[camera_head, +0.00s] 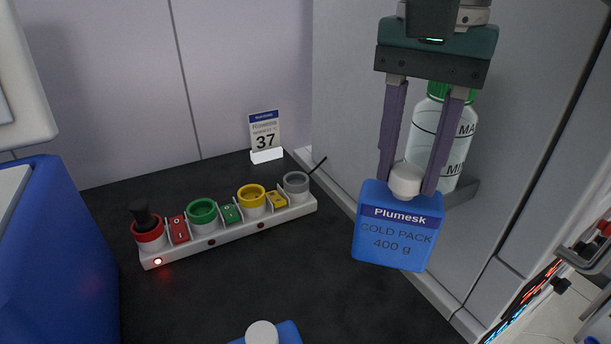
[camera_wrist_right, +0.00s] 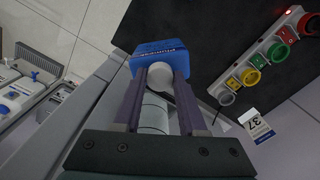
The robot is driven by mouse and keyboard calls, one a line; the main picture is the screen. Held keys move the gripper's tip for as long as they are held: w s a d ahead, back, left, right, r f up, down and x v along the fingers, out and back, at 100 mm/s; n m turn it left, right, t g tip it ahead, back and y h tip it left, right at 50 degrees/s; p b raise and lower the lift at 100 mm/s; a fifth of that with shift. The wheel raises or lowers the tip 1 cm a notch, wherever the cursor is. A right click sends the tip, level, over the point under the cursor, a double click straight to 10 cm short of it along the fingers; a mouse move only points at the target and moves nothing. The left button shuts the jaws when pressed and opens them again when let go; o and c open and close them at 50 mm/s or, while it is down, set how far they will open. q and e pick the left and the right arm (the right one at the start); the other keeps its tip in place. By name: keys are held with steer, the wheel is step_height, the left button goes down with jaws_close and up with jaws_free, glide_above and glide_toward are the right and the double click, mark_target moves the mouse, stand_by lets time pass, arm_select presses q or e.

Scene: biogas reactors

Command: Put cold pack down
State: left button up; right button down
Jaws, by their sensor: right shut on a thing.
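A blue cold pack (camera_head: 398,232) with a white cap and the label "Plumesk COLD PACK 400 g" hangs upright from my right gripper (camera_head: 407,180). The purple fingers are shut on its white cap. In the right wrist view the cold pack (camera_wrist_right: 159,54) shows beyond the gripper (camera_wrist_right: 160,75), over the edge of the black counter. I cannot tell how far it is above the counter. A second blue pack with a white cap (camera_head: 262,333) is partly cut off at the bottom of the head view. My left gripper is not in view.
A power strip (camera_head: 230,228) with red, green, yellow and grey sockets lies on the black counter (camera_head: 290,270). A card reading 37 (camera_head: 264,132) stands behind it. A white bottle with a green cap (camera_head: 424,125) is at the right wall. The counter's middle front is clear.

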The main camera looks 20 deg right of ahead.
mark_target(386, 259)
step_height(386, 259, down, 14)
steer(key=shift+f+b, duration=0.1)
steer(key=shift+b, duration=0.7)
steer(key=shift+c, duration=2.4)
jaws_free()
steer(key=shift+f, duration=0.1)
